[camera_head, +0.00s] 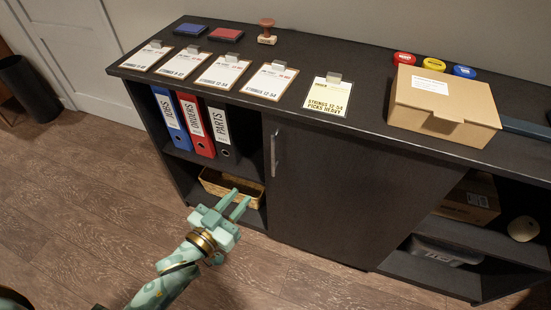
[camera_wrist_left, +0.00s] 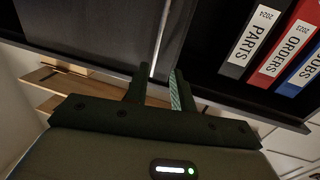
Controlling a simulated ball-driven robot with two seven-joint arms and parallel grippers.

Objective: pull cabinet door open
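The dark cabinet door (camera_head: 335,195) is closed, flush with the cabinet front. Its vertical silver handle (camera_head: 273,153) is near the door's left edge. My left gripper (camera_head: 236,202) is in front of the cabinet, below and left of the handle, with its two fingers apart and nothing between them. In the left wrist view, the fingers of my left gripper (camera_wrist_left: 158,78) point toward the door (camera_wrist_left: 100,35). The handle (camera_wrist_left: 160,38) lies beyond the fingertips, roughly in line with the gap; I see no contact. My right gripper is out of view.
Clipboards (camera_head: 217,72) and a cardboard box (camera_head: 445,104) lie on the cabinet top (camera_head: 385,75). The floor (camera_head: 70,200) before the cabinet is clear.

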